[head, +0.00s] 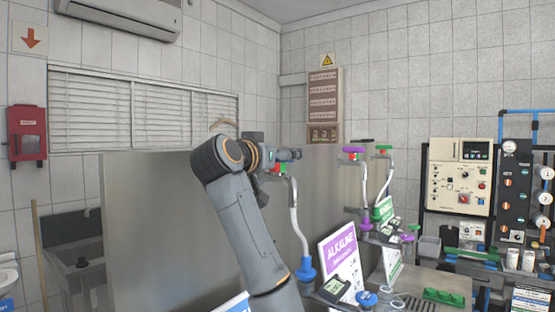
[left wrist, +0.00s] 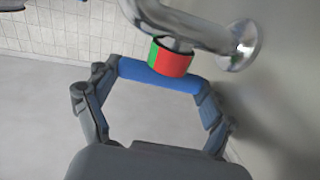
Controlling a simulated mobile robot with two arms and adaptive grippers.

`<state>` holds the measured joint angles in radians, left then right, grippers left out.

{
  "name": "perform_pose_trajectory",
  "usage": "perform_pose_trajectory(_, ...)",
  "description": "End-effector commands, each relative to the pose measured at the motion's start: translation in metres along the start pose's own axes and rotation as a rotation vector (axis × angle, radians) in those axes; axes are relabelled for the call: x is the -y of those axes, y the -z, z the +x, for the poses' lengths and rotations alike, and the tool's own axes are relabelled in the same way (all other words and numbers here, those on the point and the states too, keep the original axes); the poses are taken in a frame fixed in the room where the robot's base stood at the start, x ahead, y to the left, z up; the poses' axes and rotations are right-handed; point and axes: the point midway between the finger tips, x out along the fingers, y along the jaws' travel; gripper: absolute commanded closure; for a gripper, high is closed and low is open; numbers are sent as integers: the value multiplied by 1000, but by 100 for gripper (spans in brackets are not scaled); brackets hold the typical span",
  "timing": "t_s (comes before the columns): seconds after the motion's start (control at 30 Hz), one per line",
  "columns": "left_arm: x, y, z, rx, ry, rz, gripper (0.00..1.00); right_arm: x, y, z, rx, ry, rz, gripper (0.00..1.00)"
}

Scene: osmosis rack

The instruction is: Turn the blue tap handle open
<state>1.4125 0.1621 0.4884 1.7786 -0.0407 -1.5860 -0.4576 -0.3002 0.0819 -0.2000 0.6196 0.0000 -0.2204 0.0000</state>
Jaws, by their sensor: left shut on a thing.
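In the left wrist view the blue tap handle (left wrist: 160,76) is a short bar held between the two fingertips of my left gripper (left wrist: 157,80). A collar, half green and half red (left wrist: 170,58), sits just beyond the handle, under a curved metal pipe (left wrist: 180,22) with a round flange on the steel panel. In the head view my left gripper (head: 287,155) is up at the tap by the panel. The red and green collar (head: 278,168) shows just below it, and the blue handle is hidden there. My right gripper is not in view.
To the right stand a purple-handled tap (head: 354,149) and a green-handled tap (head: 384,147). The steel panel (head: 150,230) stands close behind my arm.

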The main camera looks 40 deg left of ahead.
Motion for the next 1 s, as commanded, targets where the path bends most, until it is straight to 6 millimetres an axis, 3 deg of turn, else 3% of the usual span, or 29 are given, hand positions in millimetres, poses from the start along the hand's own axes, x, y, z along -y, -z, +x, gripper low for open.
perform_pose_trajectory(0.4, 1, 2, 0, -5, -170, 0, 49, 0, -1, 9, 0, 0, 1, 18)
perform_pose_trajectory(0.93, -2, 2, 0, -4, -198, 1, 50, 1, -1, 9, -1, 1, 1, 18)
perform_pose_trajectory(0.97, -2, 2, 0, -4, -198, 1, 12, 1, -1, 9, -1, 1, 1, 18)
perform_pose_trajectory(1.0, -2, 2, 0, -3, -198, 1, 4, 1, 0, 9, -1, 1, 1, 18)
